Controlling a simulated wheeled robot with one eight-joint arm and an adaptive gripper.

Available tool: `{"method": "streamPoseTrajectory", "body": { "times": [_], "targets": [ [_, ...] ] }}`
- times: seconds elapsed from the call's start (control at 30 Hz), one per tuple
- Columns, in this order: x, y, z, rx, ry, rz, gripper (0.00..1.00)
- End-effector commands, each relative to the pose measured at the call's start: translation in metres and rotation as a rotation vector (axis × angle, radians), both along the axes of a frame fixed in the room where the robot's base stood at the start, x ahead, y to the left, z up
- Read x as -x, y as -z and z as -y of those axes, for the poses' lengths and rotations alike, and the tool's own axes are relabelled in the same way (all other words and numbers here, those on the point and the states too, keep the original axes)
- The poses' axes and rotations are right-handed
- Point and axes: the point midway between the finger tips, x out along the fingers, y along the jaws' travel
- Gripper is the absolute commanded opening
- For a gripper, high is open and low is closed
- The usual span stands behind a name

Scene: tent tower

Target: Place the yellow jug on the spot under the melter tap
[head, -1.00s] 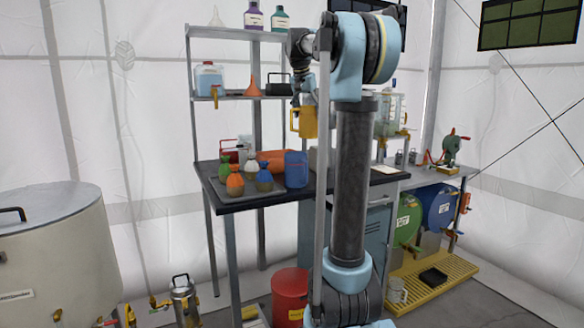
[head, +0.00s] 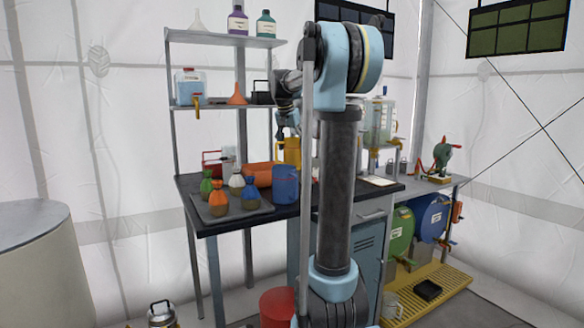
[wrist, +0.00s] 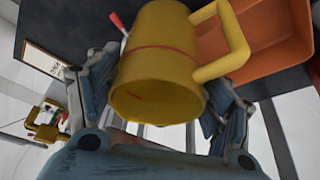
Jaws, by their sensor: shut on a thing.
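The yellow jug (head: 292,152) hangs in my gripper (head: 286,122) in front of or over the dark bench, partly hidden behind my arm. In the wrist view the jug (wrist: 158,62) is tilted in the picture, with its handle to the right and its round end toward the camera. The fingers of my gripper (wrist: 158,95) are shut on its body from both sides. I cannot tell whether it touches the bench. A large pale drum (head: 35,262) stands at the left edge, with no tap showing.
A shelf (head: 225,105) rises behind. A red bin (head: 277,307) and a metal canister (head: 161,313) stand on the floor.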

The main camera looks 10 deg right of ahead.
Motion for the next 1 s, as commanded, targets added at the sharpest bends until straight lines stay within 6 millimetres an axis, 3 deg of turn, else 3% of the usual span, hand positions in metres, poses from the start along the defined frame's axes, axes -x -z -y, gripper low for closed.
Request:
{"method": "streamPoseTrajectory", "body": {
  "times": [0.13, 0.43, 0.7, 1.0],
  "targets": [
    [0.0, 0.026, 0.0, 0.0, 0.0, 0.0, 0.47],
    [0.0, 0.044, 0.001, 0.0, 0.001, 0.0, 0.47],
    [0.0, 0.078, 0.001, 0.0, 0.001, 0.0, 0.47],
    [0.0, 0.081, 0.001, 0.0, 0.002, 0.0, 0.47]
  ]
}}
